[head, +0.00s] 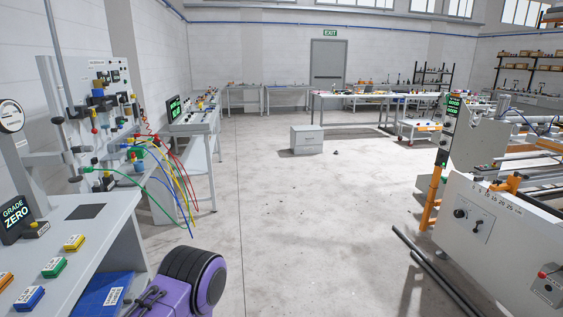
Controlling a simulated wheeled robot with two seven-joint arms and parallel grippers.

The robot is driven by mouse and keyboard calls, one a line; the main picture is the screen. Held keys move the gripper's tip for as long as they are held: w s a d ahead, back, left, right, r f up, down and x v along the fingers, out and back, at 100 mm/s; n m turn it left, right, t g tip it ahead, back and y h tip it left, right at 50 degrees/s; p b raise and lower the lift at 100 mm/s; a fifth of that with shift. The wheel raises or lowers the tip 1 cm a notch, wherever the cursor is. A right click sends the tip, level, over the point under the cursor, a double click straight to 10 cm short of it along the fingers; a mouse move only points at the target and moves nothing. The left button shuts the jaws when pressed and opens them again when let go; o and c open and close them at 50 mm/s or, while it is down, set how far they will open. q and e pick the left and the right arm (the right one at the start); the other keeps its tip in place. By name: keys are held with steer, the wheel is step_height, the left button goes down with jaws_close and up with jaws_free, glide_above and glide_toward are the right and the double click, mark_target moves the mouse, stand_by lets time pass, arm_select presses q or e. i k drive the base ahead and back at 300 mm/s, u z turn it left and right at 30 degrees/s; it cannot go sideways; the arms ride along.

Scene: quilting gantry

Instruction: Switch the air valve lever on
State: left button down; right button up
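I cannot pick out the air valve lever for certain. A small red-knobbed control (543,275) sits on the light grey side panel of the machine at the lower right; its setting is too small to read. A control plate (470,217) with a black knob and a small lever is on the same machine, higher and to the left. At the left, a grey upright board (103,113) carries many small coloured fittings, with red, yellow, blue and green hoses (178,180) hanging from it.
A grey bench (125,225) at the left holds coloured blocks and a "GRADE ZERO" sign (14,217). A low grey cabinet (307,140) stands mid-floor. Dark bars (435,272) lie beside the right machine (510,225) and its orange post (433,190). The central floor is mostly clear.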

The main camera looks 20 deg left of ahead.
mark_target(94, 131)
steer(key=u, duration=0.2)
steer(key=i, duration=2.45)
steer(key=u, duration=1)
steer(key=i, duration=1.4)
steer(key=u, duration=1.75)
steer(key=i, duration=0.85)
steer(key=u, duration=0.65)
